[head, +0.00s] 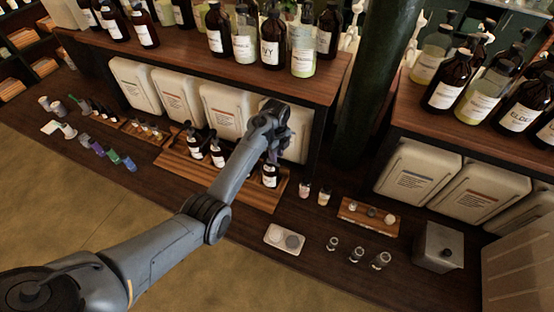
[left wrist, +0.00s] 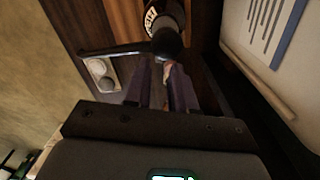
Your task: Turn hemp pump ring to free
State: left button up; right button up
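A dark bottle with a black pump and white label stands at the right end of the wooden tray (head: 233,186); this pump bottle (head: 270,176) is partly hidden by my left gripper (head: 277,155) above it. In the left wrist view the bottle's black pump head (left wrist: 167,43), with a long spout pointing left, is just beyond the fingertips of the left gripper (left wrist: 160,68). A gap shows between the two fingers; contact with the pump is unclear. The ring is not distinguishable. My right gripper is not in view.
Two more dark pump bottles (head: 217,154) stand left on the tray. White canisters (head: 221,108) line the back under a shelf (head: 200,58) of bottles. A white dish (head: 284,239), small jars (head: 356,255) and a grey box (head: 438,246) are to the right.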

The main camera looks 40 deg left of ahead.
aim_at(277, 163)
pick_arm(q)
jog(key=shift+f, duration=2.05)
grip_shut()
